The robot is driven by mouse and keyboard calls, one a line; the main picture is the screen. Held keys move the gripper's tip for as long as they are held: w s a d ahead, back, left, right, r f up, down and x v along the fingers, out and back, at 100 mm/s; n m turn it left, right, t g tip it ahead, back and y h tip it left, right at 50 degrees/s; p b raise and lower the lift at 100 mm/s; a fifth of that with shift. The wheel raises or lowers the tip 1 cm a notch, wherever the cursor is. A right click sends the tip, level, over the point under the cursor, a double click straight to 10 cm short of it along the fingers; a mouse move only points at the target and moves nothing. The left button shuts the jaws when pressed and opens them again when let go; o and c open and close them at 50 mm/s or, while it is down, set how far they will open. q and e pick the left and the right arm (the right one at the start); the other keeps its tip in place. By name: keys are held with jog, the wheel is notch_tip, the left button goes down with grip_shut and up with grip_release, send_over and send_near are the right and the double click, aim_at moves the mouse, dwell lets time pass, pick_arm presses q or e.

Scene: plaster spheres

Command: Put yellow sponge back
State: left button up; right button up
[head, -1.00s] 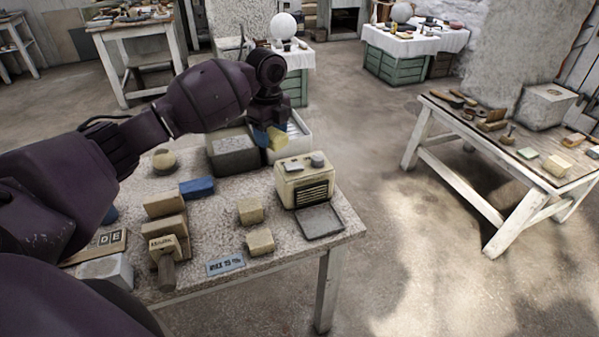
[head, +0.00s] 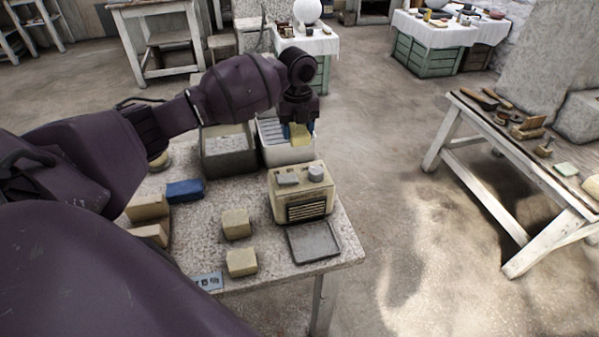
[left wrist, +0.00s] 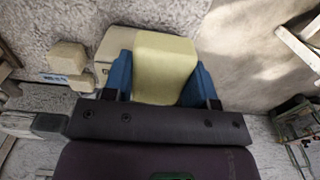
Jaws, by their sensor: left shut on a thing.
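The yellow sponge (head: 299,136) is held in my left gripper (head: 301,128), above or just in front of the white ribbed bin (head: 288,154); the head view does not settle which. In the left wrist view the sponge (left wrist: 165,66) is a pale yellow block squeezed between the two blue finger pads of the left gripper (left wrist: 163,82). The bin's inside is partly hidden by the gripper and sponge. My right gripper is not in view.
A grey bin (head: 229,162) stands left of the white one. In front are a cream box with a grille (head: 302,196), a flat grey tray (head: 314,243), two beige blocks (head: 237,224) and a blue block (head: 185,190). A wooden workbench (head: 530,150) stands apart at the right.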

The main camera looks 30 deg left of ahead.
aim_at(298, 142)
pick_arm(q)
notch_tip(298, 142, down, 4)
jog(key=shift+f, duration=0.2)
notch_tip(298, 142, down, 5)
jog(key=shift+w+r+b, duration=0.1)
jog(key=shift+b, duration=0.4)
notch_tip(298, 142, down, 6)
jog(key=shift+r+b, duration=0.2)
jog(key=shift+b, duration=0.25)
jog(key=shift+f, duration=0.2)
jog(key=shift+r, duration=0.1)
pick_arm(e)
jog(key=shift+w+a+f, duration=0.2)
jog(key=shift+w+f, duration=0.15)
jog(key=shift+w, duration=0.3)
pick_arm(q)
jog(key=o, duration=0.8)
jog(key=shift+o, duration=0.2)
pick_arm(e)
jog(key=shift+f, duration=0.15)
